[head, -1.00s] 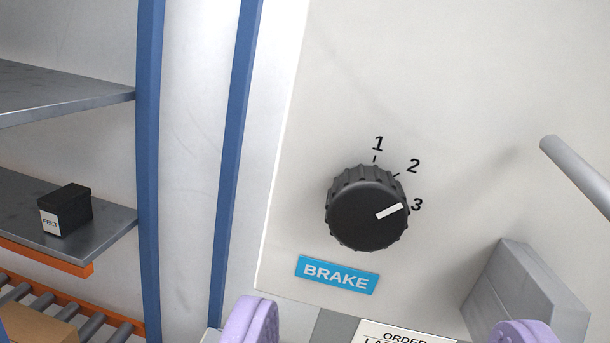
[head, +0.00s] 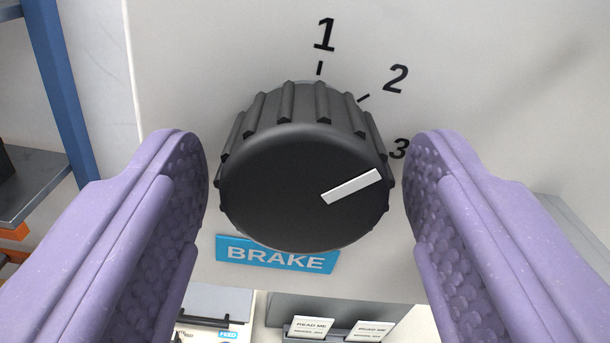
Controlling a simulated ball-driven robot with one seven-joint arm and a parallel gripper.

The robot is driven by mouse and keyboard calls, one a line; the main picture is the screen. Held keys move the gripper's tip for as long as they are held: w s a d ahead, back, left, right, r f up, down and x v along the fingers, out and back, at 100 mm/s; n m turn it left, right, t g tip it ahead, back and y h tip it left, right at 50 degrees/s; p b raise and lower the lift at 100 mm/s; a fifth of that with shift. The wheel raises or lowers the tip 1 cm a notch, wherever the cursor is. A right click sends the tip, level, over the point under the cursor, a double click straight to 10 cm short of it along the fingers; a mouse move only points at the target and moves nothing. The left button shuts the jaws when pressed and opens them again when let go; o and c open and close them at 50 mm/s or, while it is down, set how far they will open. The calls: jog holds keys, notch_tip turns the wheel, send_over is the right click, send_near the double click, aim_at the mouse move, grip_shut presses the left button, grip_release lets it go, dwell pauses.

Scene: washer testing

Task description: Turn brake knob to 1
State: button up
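The black ribbed brake knob (head: 285,205) sits on the pale panel (head: 480,60), with its white pointer (head: 352,187) aimed at the number 3 (head: 399,150). The numbers 1 (head: 325,35) and 2 (head: 397,79) are printed above and to the upper right of the knob. The blue BRAKE label (head: 276,256) is partly covered by the knob's lower edge. My gripper (head: 305,185) is open, with one purple finger on each side of the knob. A narrow gap shows on both sides, so the fingers look apart from the knob.
A blue upright post (head: 56,95) and a grey shelf (head: 35,180) stand at the left. Below the panel are two small READ ME cards (head: 310,328) and a FEED label (head: 228,334). A grey block is partly hidden behind the right finger.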

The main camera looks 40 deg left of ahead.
jog(key=c, duration=0.9)
jog(key=shift+o, duration=0.2)
jog(key=shift+f+b, duration=0.1)
jog(key=shift+b, duration=0.4)
jog(key=shift+f+n+b, duration=0.15)
jog(key=shift+n+b, duration=0.55)
jog(key=shift+b, duration=0.2)
jog(key=n+b, duration=0.2)
jog(key=b, duration=0.1)
jog(key=shift+f+b, duration=0.1)
jog(key=shift+b, duration=0.25)
jog(key=n+b, duration=0.2)
jog(key=b, duration=0.1)
jog(key=shift+d+n, duration=0.1)
jog(key=shift+n, duration=0.3)
jog(key=n+b, duration=0.2)
jog(key=b, duration=0.1)
jog(key=shift+r+n, duration=0.3)
jog(key=shift+n, duration=0.1)
jog(key=shift+b, duration=0.3)
